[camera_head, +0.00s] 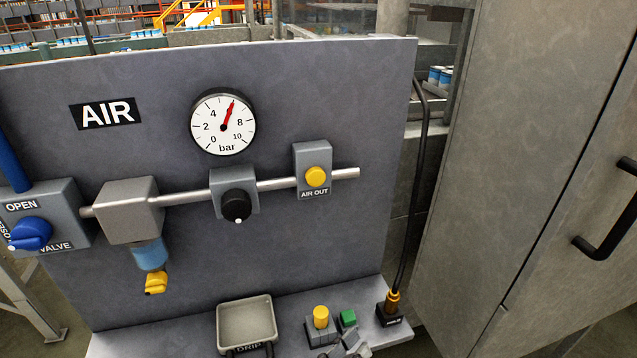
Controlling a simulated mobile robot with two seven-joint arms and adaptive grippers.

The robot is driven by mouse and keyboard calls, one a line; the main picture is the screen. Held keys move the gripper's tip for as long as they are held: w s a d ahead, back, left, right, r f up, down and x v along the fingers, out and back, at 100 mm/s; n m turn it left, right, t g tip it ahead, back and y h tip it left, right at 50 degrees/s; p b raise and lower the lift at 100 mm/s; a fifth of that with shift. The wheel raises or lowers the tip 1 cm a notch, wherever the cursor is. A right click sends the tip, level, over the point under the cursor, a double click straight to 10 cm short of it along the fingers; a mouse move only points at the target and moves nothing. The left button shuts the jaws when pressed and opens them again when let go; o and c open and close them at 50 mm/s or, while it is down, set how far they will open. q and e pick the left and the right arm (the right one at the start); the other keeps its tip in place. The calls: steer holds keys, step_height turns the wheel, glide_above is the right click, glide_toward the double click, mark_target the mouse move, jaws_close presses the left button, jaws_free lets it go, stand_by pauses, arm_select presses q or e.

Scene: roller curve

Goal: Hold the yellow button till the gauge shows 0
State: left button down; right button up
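The yellow button (316,177) sits on a grey box marked AIR OUT, at the right end of the pipe on the grey panel. Nothing touches it, and I cannot tell from its look that it is pressed in. The round white gauge (208,117) is above the pipe, marked in bar. Its red needle points up and slightly right, between 4 and 8, at about 6. I make out neither of my grippers for certain in this view.
A blue valve handle (30,233), a black knob (236,206) and a yellow drain tap (155,283) share the panel. Below are a drip tray (221,322), a yellow cylinder (321,317), a green block (348,318) and unclear grey pieces. A cabinet (520,150) stands right.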

mark_target(316, 178)
arm_select(q)
step_height(316, 178, up, 22)
steer(key=w+n+t+y, duration=0.2)
steer(key=n+t+y, duration=0.6)
steer(key=n+t, duration=0.5)
steer(key=shift+w+a+n, duration=0.2)
steer(key=shift+n, duration=3)
steer(key=shift+r, duration=0.1)
steer(key=w+a, duration=0.2)
steer(key=w, duration=0.6)
steer(key=shift+w+a, duration=0.2)
steer(key=shift+a, duration=0.15)
steer(key=shift+w, duration=0.1)
steer(key=shift+w+a, duration=0.15)
steer(key=shift+w, duration=0.15)
